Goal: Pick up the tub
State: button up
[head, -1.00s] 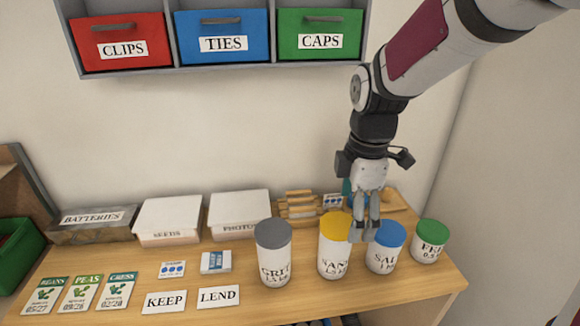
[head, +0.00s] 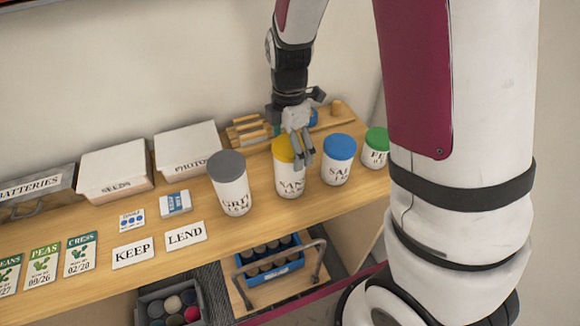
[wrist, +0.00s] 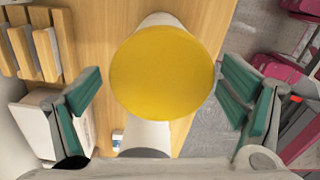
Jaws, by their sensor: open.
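Several white tubs stand in a row on the wooden shelf. The SAND tub (head: 289,178) has a yellow lid and is upright. To its left is the grey-lidded GRIT tub (head: 232,192); to its right are the blue-lidded tub marked SAL- (head: 336,172) and a green-lidded tub (head: 376,155), partly hidden by my arm. My gripper (head: 303,160) is open and empty at the SAND tub's top, covering part of its lid's right side.
Behind the tubs are a wooden rack (head: 250,130) and white boxes marked SEEDS (head: 113,167) and PHOTOS (head: 188,146). KEEP (head: 132,252) and LEND (head: 186,235) cards lie in front. A blue crate (head: 272,268) of jars stands below the shelf.

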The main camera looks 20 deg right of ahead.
aim_at(289, 184)
jog(key=shift+s+f+p, duration=0.1)
jog(key=shift+f+p, duration=0.45)
jog(key=shift+f, duration=2)
jog(key=c, duration=1.8)
